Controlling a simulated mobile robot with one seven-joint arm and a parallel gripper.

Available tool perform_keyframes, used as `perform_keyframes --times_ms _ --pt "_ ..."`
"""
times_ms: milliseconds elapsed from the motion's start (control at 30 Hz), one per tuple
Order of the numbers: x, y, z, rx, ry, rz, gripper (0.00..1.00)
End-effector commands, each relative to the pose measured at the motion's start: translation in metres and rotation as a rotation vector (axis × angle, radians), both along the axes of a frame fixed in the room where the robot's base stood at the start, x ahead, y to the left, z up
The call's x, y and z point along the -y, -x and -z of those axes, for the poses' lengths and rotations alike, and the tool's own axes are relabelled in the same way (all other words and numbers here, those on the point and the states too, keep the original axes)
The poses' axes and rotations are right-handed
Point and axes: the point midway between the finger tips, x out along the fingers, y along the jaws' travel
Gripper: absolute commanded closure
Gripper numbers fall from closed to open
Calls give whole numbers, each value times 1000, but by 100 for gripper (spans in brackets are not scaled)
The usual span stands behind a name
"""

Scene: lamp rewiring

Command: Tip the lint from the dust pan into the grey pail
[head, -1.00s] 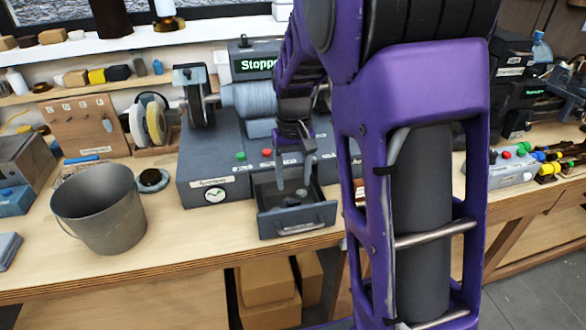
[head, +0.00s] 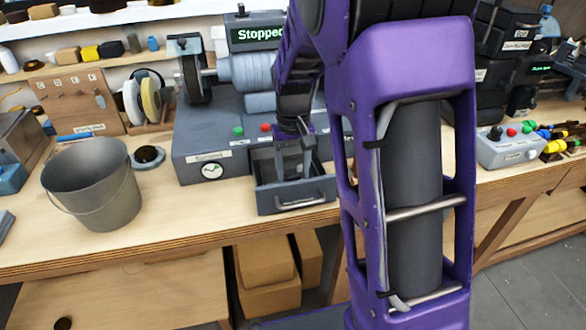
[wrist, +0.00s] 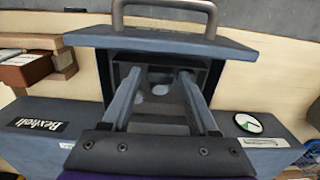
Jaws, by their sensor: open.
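The dust pan (head: 290,203) is a dark grey drawer-like tray with a bar handle, standing out from the front of the grey machine (head: 215,140). In the wrist view the pan (wrist: 165,40) shows with its handle at the top. Pale grey lumps that look like lint (wrist: 160,88) lie inside it. My gripper (head: 293,172) is over the pan with its fingers pointing down. In the wrist view its two fingers (wrist: 161,75) are apart with nothing held between them. The grey pail (head: 92,185) stands upright on the bench at the left, apart from the pan.
A small dark round dish (head: 148,157) sits between the pail and the machine. A wooden tool board (head: 78,100) and tape rolls (head: 142,100) stand behind. The machine's display (head: 256,33) reads "Stopped". Cardboard boxes (head: 266,265) are under the bench.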

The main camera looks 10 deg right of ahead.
Motion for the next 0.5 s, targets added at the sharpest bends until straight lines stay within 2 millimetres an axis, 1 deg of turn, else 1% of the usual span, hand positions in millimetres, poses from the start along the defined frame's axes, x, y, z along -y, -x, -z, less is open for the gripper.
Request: perform_keyframes --times_ms 67,100,167,300,400,500 --pt "0 0 0 0 0 0 42" --pt "0 0 0 0 0 0 49" --pt "0 0 0 0 0 0 60" --pt "0 0 0 0 0 0 85" --pt "0 0 0 0 0 0 100" --pt "0 0 0 1 0 0 100"
